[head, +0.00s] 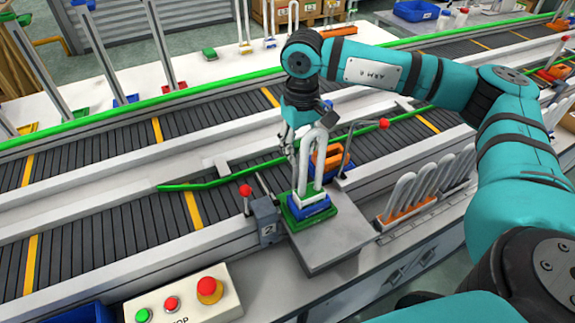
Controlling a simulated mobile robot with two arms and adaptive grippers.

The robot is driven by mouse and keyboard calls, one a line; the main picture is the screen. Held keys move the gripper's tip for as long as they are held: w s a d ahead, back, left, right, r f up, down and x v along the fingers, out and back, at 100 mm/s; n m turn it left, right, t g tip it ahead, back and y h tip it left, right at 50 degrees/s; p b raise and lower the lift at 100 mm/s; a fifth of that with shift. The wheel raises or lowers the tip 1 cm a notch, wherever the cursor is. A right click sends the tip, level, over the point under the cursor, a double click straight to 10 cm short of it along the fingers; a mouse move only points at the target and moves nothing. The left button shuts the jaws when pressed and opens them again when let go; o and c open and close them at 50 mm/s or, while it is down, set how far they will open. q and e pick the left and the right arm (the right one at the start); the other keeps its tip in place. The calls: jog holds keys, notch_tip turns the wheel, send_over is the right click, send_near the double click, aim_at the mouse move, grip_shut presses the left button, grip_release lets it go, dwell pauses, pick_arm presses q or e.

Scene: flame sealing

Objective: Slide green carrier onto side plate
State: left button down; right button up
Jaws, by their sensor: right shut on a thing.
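The green carrier (290,222) sits at the end of the grey side plate (338,238), beside the near conveyor. It bears a blue block (307,210) and a white holder with an upright, looped white tube (318,150). My right gripper (290,150) points down just behind and left of the tube. It is shut on the carrier's stack, though its fingertips are partly hidden, so the exact grip point cannot be told. My left gripper is not in view.
A grey box marked 2 (265,219) and a red-knobbed lever (246,190) stand left of the carrier. A blue carrier with an orange part (328,158) is behind it. A tube rack (405,208) stands right. The plate's front half is clear.

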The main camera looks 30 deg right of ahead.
jog(key=s+b, duration=0.1)
jog(key=s, duration=0.7)
jog(key=shift+a+b, duration=0.15)
jog(key=shift+b, duration=0.15)
jog(key=o, duration=1.3)
jog(key=shift+c, duration=0.2)
jog(key=shift+r, duration=0.1)
notch_tip(320, 180, up, 12)
jog(key=p, duration=0.7)
dwell(0.7)
